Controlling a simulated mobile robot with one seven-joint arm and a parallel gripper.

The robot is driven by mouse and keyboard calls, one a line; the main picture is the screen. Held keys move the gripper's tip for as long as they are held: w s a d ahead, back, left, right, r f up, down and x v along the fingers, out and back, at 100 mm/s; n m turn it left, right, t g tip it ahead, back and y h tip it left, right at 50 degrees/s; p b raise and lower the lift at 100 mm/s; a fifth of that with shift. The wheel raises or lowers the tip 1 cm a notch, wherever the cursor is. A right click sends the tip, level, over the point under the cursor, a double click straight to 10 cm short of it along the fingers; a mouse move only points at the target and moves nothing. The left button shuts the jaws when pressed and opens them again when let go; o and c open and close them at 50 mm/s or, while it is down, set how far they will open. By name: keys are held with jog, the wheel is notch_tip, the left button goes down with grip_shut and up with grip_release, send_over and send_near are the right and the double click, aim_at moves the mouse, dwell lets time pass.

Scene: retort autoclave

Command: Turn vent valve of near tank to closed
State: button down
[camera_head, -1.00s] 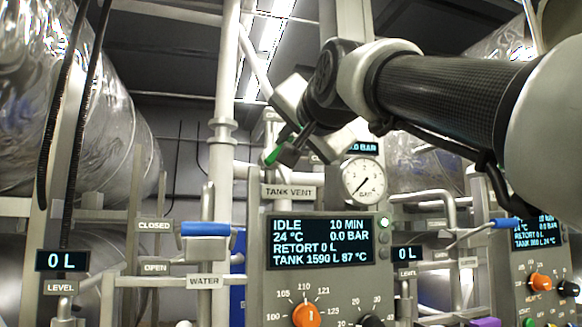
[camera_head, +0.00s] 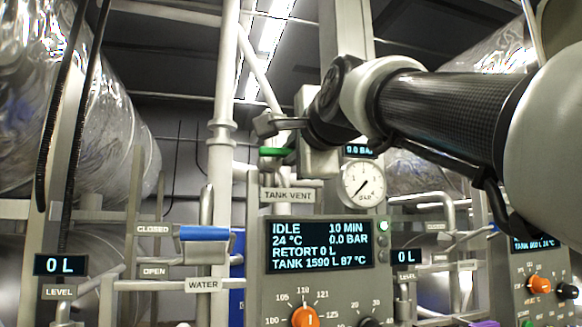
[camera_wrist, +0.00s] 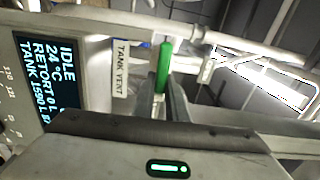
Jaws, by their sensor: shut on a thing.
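The green vent valve handle (camera_head: 272,152) sits above the TANK VENT label (camera_head: 288,194) on the near panel. It lies about level in the head view, and it also shows in the wrist view (camera_wrist: 164,62) with its free end sticking out beyond my fingers. My gripper (camera_head: 286,148) is shut on the green handle; its two fingers also show in the wrist view (camera_wrist: 165,95). My gripper hides part of the handle and the valve body.
Below is the panel display (camera_head: 319,244) reading IDLE, with an orange dial (camera_head: 304,317) under it. A pressure gauge (camera_head: 362,184) is close at the right. A blue water valve handle (camera_head: 204,233) is at the left, beside a vertical pipe (camera_head: 222,120).

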jog(key=shift+f+m, duration=0.1)
jog(key=shift+m, duration=0.2)
jog(key=c, duration=1.8)
grip_release()
jog(key=shift+o, duration=0.2)
jog(key=shift+s, duration=0.1)
jog(key=b+v, duration=0.2)
jog(key=v, duration=1.5)
jog(key=shift+s, duration=0.15)
